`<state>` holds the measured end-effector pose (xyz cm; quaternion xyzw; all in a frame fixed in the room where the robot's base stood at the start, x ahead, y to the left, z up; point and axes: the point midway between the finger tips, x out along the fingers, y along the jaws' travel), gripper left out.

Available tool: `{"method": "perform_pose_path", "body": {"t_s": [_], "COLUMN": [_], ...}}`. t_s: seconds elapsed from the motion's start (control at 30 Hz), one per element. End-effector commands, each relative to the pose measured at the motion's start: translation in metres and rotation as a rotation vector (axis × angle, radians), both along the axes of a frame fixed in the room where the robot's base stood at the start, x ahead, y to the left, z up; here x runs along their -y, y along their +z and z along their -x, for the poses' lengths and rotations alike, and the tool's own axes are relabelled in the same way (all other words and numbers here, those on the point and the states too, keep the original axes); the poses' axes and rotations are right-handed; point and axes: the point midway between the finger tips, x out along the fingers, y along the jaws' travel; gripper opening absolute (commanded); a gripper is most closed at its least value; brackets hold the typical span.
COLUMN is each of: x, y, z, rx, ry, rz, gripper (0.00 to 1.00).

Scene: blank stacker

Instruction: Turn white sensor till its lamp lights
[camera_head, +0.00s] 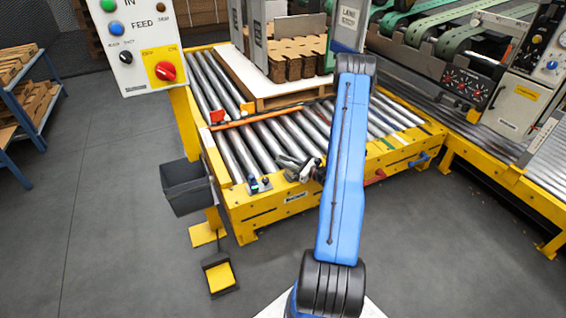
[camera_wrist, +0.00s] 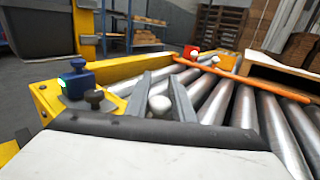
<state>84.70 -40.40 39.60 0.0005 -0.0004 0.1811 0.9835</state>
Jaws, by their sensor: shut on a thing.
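The white sensor (camera_wrist: 160,105) shows in the wrist view as a small rounded white top between the two grey fingers of my gripper (camera_wrist: 161,92). The fingers stand on either side of it and are shut on it. Its lower part and any lamp on it are hidden behind my gripper's body. In the head view my gripper (camera_head: 288,163) is low over the front left part of the roller table, and I cannot make out the white sensor apart from it there.
A blue sensor (camera_wrist: 76,80) with a green glow and a dark knob (camera_wrist: 93,98) stand close left on the yellow frame. An orange bar (camera_head: 258,118) crosses the rollers (camera_head: 235,150) behind, near a red block (camera_head: 216,116). Stacked cardboard (camera_head: 298,62) stands at the back.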

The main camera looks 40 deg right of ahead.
Motion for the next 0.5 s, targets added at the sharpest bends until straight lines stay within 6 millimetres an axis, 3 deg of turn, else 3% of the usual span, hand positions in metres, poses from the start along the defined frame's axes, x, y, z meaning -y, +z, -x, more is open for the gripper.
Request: {"method": "perform_pose_path", "body": {"t_s": [0.23,0.5], "x": [0.0053,0.0091], "y": [-0.0001,0.0000], "z": [-0.0016,-0.0013], "rx": [-0.002,-0.001], "ry": [-0.154,-0.210], "rz": [-0.002,0.001], "gripper": [0.00,0.00]}}
